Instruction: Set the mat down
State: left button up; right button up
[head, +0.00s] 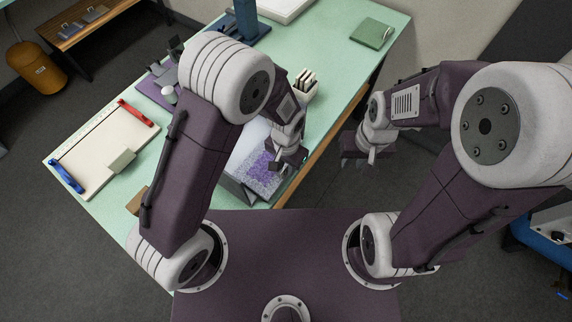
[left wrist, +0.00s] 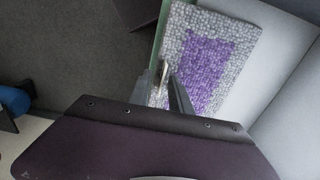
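The mat (head: 262,178) is grey-white and tufted, with a purple rectangle in its middle. It also shows in the left wrist view (left wrist: 207,70), over a pale grey surface with a raised side. My left gripper (head: 288,164) is at the mat's right edge in the head view. In the left wrist view its fingers (left wrist: 167,80) are close together at the mat's edge and appear shut on it. Whether the mat's underside touches the surface is hidden. My right gripper (head: 366,158) is off the table's right side, empty, with its fingers apart.
The mint-green table (head: 334,72) holds a cream board (head: 105,150) with red and blue clamps at the left. A white cup with tools (head: 305,84) stands behind my left gripper. A green pad (head: 372,33) lies at the far right corner. Open floor lies right of the table.

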notch_tip(320, 180, up, 11)
jog(key=p, duration=1)
jog(key=shift+p, duration=0.4)
jog(key=shift+f, duration=0.1)
